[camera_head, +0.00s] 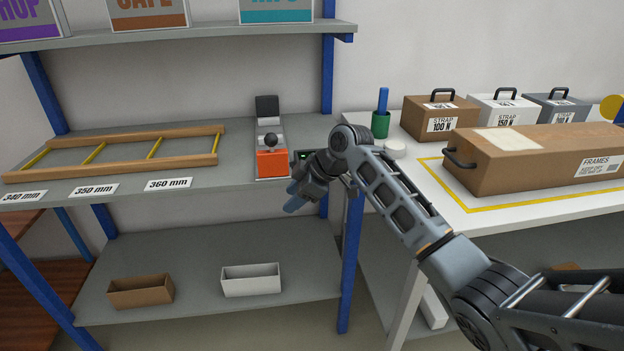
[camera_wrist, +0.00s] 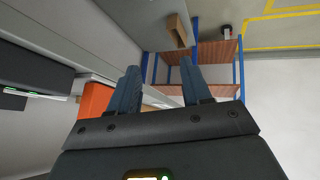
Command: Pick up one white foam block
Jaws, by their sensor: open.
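I cannot clearly make out a white foam block in either view. A white open bin (camera_head: 250,283) stands on the lower shelf in the head view, and its contents cannot be told. A white piece (camera_head: 434,307) shows low under the right table, too partly hidden to name. My gripper (camera_head: 295,197) is in front of the upper shelf's right end, beside the orange-fronted device (camera_head: 272,163). In the wrist view my gripper (camera_wrist: 160,73) has its two blue fingers apart, with nothing between them. The device's orange part (camera_wrist: 94,100) lies left of the fingers there.
A brown bin (camera_head: 140,290) stands left of the white one. A wooden frame (camera_head: 120,153) lies on the upper shelf (camera_head: 215,192). A blue post (camera_head: 352,260) stands below my gripper. The right table holds a large carton (camera_head: 540,165), strap boxes and a green cup (camera_head: 380,124).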

